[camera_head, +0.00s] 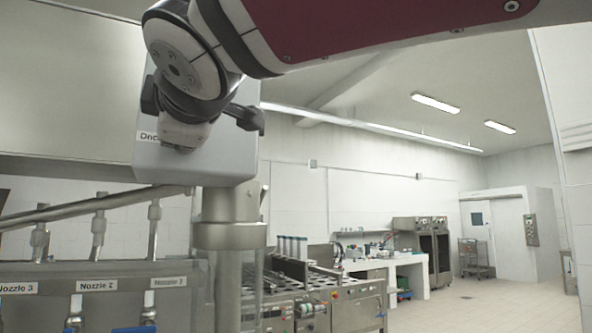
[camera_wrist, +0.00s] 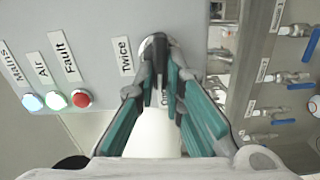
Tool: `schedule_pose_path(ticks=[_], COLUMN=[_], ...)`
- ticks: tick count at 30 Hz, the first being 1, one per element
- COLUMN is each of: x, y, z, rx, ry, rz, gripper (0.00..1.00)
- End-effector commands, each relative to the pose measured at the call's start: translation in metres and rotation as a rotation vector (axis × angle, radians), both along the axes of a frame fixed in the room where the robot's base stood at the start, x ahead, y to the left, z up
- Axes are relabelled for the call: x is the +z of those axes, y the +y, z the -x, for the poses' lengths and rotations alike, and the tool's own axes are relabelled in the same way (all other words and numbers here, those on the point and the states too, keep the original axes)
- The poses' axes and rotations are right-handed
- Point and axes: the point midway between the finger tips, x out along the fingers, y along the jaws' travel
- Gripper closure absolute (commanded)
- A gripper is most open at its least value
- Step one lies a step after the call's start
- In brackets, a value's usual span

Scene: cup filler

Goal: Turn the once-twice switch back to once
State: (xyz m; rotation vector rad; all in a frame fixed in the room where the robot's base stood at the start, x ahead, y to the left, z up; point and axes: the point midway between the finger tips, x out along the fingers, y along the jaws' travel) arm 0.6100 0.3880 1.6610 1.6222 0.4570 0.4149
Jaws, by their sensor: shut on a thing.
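The grey control box (camera_head: 232,160) is at the upper left of the head view, behind my gripper. The once-twice switch (camera_wrist: 151,44) shows in the wrist view as a round base at the top centre, mostly covered by my fingers. A "Twice" label (camera_wrist: 124,56) is left of it. Another label is partly hidden between the fingers. My gripper (camera_wrist: 160,72) reaches up to the switch, with its teal-padded fingers close together at the tips and shut on the switch knob. Which way the knob points cannot be told.
Blue-handled nozzle valves (camera_wrist: 300,85) are at the right in the wrist view. A steel post (camera_head: 230,240) supports the box. Open floor lies far right.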

Motion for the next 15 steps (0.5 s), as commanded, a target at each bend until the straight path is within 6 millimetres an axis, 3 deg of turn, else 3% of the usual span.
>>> schedule_pose_path(ticks=[15], x=[-0.0025], y=[0.0009], z=[0.0007], rx=[0.001], ry=[-0.058], rz=[0.099], gripper=[1.00])
